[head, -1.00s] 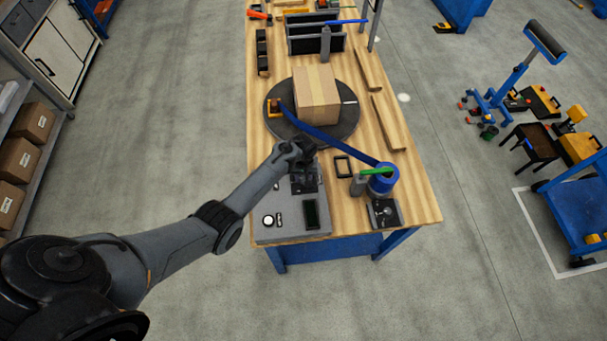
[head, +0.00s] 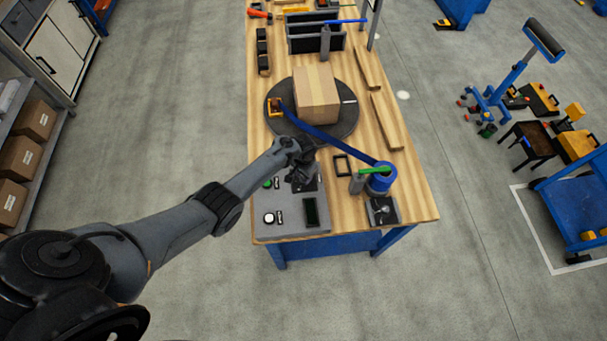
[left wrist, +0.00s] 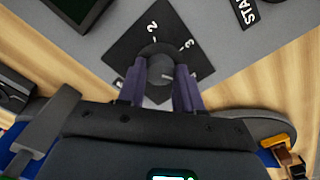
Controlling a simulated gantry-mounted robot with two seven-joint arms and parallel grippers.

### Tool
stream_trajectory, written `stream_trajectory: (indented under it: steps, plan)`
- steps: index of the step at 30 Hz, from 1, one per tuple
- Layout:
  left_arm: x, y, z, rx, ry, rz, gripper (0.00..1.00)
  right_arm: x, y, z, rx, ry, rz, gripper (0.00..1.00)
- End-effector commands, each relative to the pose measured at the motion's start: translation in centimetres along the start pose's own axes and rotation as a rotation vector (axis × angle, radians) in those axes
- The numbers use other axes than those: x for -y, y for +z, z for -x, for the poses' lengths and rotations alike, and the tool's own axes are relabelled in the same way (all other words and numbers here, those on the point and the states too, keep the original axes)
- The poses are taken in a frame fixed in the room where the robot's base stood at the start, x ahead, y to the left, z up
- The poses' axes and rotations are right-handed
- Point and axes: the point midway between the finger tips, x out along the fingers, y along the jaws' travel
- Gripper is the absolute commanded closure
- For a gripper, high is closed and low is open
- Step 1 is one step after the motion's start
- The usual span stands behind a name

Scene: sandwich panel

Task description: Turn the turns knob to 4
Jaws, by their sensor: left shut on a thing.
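The turns knob (left wrist: 158,66) is a round dark grey knob on a black square dial plate (left wrist: 128,52) in the left wrist view. The white marks 2 and 3 show on the plate beyond the knob; a 4 is not visible. My left gripper (left wrist: 160,82) is shut on the knob, one finger on each side. A small light mark shows on the knob, but I cannot tell which number it points at. In the head view the left gripper (head: 304,172) is over the grey control panel (head: 290,227) and hides the knob.
The panel has a green button (head: 267,184), a white button (head: 269,218) and a dark display (head: 311,211). A turntable (head: 345,124) with a cardboard box (head: 316,92) stands behind the gripper. A blue film roll (head: 380,182) stands at the right, its blue arm crossing close to the gripper.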

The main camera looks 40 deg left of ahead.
Motion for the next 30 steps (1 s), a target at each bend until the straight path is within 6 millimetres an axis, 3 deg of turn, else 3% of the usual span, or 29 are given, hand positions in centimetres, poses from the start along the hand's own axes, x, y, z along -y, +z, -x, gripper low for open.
stream_trajectory:
  steps: [17,18,22,23,30]
  plan:
    - [0.00,0.01,-0.01,0.000,0.000,-0.042,0.96,-0.20,0.03,0.05,0.001,0.006,0.008,0.57]
    - [0.00,0.01,-0.01,0.000,0.000,-0.042,0.64,-0.22,0.04,0.04,0.001,0.007,0.009,0.57]
    - [0.00,0.02,-0.01,0.000,0.000,-0.041,0.44,-0.23,0.04,0.04,0.001,0.007,0.009,0.57]
    - [0.00,0.02,-0.01,0.000,0.000,-0.041,0.40,-0.23,0.04,0.04,0.001,0.007,0.009,0.57]
    - [0.00,0.01,0.00,0.000,0.000,-0.040,0.40,-0.19,0.04,0.05,0.001,0.006,0.008,0.57]
